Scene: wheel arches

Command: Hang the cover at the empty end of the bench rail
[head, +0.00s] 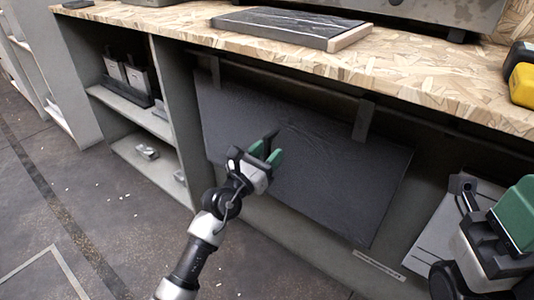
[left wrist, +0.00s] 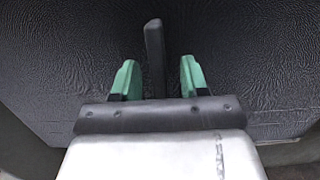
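The cover (head: 310,175) is a large dark, grained panel under the bench top. Two dark straps or hooks, one at its upper left and one at its upper right (head: 364,120), reach up towards the bench rail (head: 300,82). Its surface fills the left wrist view (left wrist: 230,75). A dark upright grip (left wrist: 154,55) stands out from its middle. My left gripper (head: 266,153) is open, with its green fingers (left wrist: 160,78) on either side of the grip and gaps showing. My right gripper (head: 512,215) is partly in view at the lower right; its fingertips are not clear.
The bench's wood-chip top (head: 240,40) overhangs the cover and carries a dark slab (head: 290,27) and a yellow item (head: 523,85). Open shelves (head: 135,112) with grey items stand left. A pale panel (head: 440,225) is beside my right gripper. The floor in front is clear.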

